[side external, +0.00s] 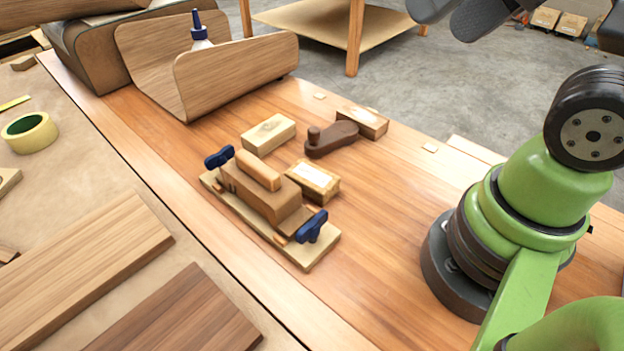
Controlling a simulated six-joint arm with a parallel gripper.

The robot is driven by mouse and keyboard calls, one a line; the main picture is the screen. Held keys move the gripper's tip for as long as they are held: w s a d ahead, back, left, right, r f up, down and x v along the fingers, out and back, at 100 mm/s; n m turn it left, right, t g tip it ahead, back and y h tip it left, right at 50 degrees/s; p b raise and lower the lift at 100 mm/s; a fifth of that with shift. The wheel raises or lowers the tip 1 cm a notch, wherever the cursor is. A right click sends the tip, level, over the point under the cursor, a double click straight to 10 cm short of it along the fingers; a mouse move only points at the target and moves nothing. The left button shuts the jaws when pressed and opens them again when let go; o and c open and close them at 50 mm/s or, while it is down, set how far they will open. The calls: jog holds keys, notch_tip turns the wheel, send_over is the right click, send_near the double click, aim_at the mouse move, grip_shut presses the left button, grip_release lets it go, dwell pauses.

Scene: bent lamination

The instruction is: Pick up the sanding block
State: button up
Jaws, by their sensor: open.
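Several small blocks lie on the plank bench, and I cannot tell for sure which is the sanding block. A dark brown hand tool with a round knob (333,138) lies flat near the middle. A pale wooden block (268,134) is to its left, a brown block with a light top (363,122) is just behind it to the right, and a block with a whitish patch on top (313,179) is in front. My gripper (457,13) is partly in view at the top right edge, its dark fingers apart and empty, well away from the blocks.
A clamped wooden jig with blue knobs (310,227) stands close beside the patched block. Bent wood shells (235,72) and a blue-capped bottle (201,32) are at the back left. A tape roll (29,132) and boards (85,260) lie left. The bench right of the blocks is mostly clear.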

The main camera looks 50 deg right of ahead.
jog(key=w+f+n+g, duration=0.1)
jog(key=w+f+g, duration=0.15)
jog(key=w, duration=0.45)
jog(key=n+g+h, duration=0.2)
jog(key=n+g, duration=0.2)
jog(key=g, duration=0.1)
send_over(315, 177)
jog(key=f, duration=2.2)
jog(key=shift+w+d+f, duration=0.1)
jog(key=shift+d+f, duration=0.15)
jog(key=shift+a+f, duration=0.2)
jog(key=shift+f, duration=2.75)
jog(key=c, duration=0.7)
jog(key=shift+r, duration=0.1)
notch_tip(315, 177, up, 10)
jog(key=shift+f, duration=0.1)
